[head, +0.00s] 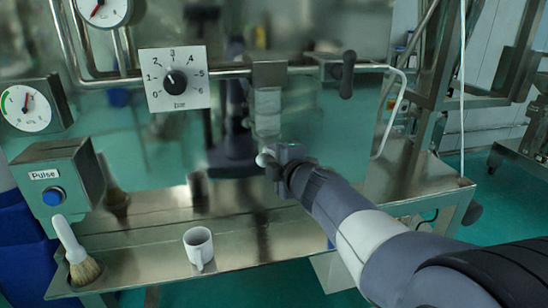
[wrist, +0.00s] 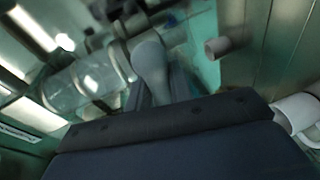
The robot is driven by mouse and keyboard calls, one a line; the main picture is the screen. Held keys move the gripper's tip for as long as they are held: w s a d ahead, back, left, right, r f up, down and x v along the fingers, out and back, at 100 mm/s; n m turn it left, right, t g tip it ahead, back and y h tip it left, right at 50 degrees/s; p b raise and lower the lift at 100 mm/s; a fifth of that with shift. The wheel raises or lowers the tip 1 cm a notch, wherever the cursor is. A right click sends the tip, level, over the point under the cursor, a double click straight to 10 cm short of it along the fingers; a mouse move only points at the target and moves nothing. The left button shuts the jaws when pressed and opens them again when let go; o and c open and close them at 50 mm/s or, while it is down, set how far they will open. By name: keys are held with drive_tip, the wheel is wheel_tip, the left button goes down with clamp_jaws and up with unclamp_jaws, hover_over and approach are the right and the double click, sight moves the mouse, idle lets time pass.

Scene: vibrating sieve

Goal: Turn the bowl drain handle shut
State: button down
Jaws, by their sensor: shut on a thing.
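The bowl (head: 268,110) is a pale, clear-looking cylinder hanging under a metal block on the pipe in the head view. It also shows as a clear cylinder in the wrist view (wrist: 85,85). The drain handle (head: 264,159) is a pale rounded lever below the bowl. In the wrist view the handle (wrist: 150,62) is large, with its rounded end away from the camera. My gripper (head: 275,168) is at the handle and shut on it. In the wrist view the jaws (wrist: 160,92) stand on both sides of it; their tips are partly hidden.
A white mug (head: 199,247) and a brush (head: 78,255) stand on the metal bench (head: 150,268). A dial marked bar (head: 175,79), a Pulse button box (head: 60,185) and gauges are at left. A dark lever (head: 348,75) is on the pipe right of the bowl.

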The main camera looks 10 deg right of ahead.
drive_tip(key=shift+n, duration=0.4)
drive_tip(key=c, duration=1.3)
unclamp_jaws()
drive_tip(key=shift+s, duration=0.1)
drive_tip(key=p+v, duration=0.3)
drive_tip(key=v, duration=0.7)
drive_tip(key=shift+s+r, duration=0.15)
drive_tip(key=shift+s, duration=0.15)
drive_tip(key=b+x, duration=0.3)
drive_tip(key=x, duration=0.7)
drive_tip(key=shift+w+f, duration=0.2)
drive_tip(key=shift+w, duration=0.2)
